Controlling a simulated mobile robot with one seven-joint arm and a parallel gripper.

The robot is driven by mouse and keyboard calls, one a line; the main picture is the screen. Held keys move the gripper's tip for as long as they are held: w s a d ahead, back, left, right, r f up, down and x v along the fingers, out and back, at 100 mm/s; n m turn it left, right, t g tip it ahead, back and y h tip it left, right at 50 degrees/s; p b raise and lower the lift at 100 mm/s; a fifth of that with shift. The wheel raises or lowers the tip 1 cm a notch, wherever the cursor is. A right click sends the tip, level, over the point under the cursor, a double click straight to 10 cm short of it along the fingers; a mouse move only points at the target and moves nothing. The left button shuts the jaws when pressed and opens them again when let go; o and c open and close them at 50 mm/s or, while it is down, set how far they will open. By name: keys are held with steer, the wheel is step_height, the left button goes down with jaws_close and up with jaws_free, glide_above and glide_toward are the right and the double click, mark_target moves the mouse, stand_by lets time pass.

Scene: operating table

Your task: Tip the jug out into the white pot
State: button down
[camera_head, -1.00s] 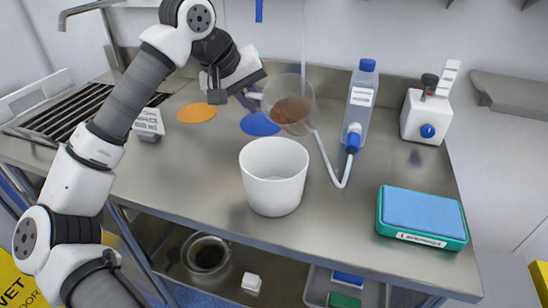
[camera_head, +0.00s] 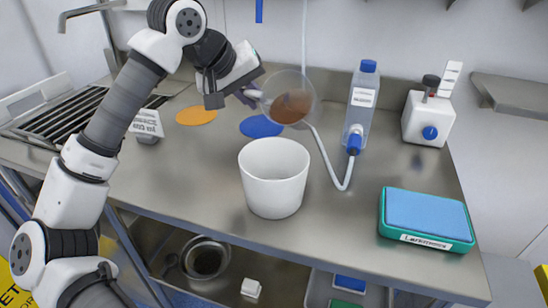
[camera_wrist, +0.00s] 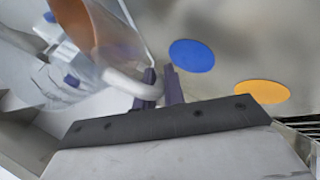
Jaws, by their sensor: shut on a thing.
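The jug (camera_head: 291,103) is clear, with brown contents inside. It is held in the air, tilted, behind and above the white pot (camera_head: 274,190). My gripper (camera_head: 252,92) is shut on the jug's handle, at the jug's left side. In the wrist view the pale handle (camera_wrist: 130,84) lies between the dark fingers (camera_wrist: 160,88), and the jug (camera_wrist: 95,28) with its brown contents fills the upper left. The white pot stands upright on the steel table. The inside of the pot's bottom is hidden in the head view.
A blue disc (camera_head: 260,127) and an orange disc (camera_head: 197,114) lie on the table (camera_head: 200,180). A clear bottle (camera_head: 360,105) with a hose stands right of the jug. A white device (camera_head: 428,118) and a teal-edged blue box (camera_head: 427,217) are at the right.

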mark_target(246, 93)
steer(key=shift+f+t+h+b, duration=0.3)
steer(key=shift+t+b, duration=0.4)
steer(key=shift+b, duration=0.7)
steer(key=shift+s+a+r+t+h+b, duration=0.15)
steer(key=shift+r+t+h+b, duration=0.25)
steer(key=shift+r+t+b, duration=0.45)
stand_by(2.3)
steer(key=shift+s+a+r+t+h+b, duration=0.25)
steer(key=shift+s+t+b, duration=0.25)
steer(key=shift+b, duration=0.55)
steer(key=shift+s+a+r+t+h+b, duration=0.1)
steer(key=shift+s+t+h+b, duration=0.15)
steer(key=shift+s+b, duration=0.55)
stand_by(1.6)
